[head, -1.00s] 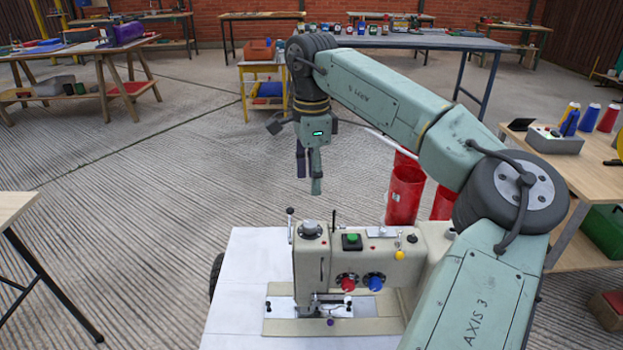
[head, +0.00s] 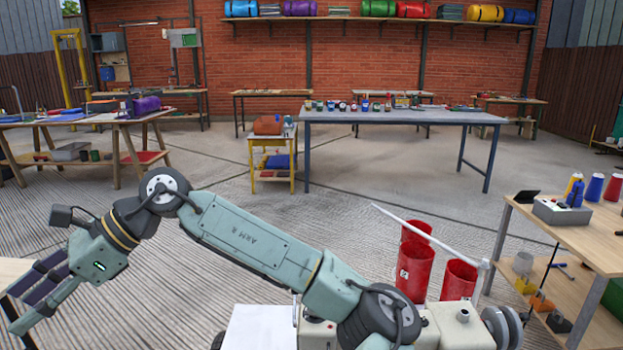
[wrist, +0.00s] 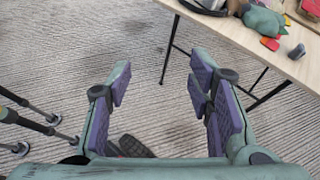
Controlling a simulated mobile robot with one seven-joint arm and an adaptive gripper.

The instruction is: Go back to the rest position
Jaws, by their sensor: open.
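My gripper (head: 40,290) is at the lower left in the head view, with my arm stretched out to the left and the fingers pointing down and left. In the wrist view my gripper (wrist: 163,95) has its purple-padded fingers spread wide, with only the grey ribbed floor between them. It is open and empty.
A wooden table (wrist: 298,72) with several items stands close to the fingers at upper right in the wrist view. Red bins (head: 415,270) stand right of my arm, near a wooden workbench (head: 575,238). The floor (head: 225,165) ahead is open.

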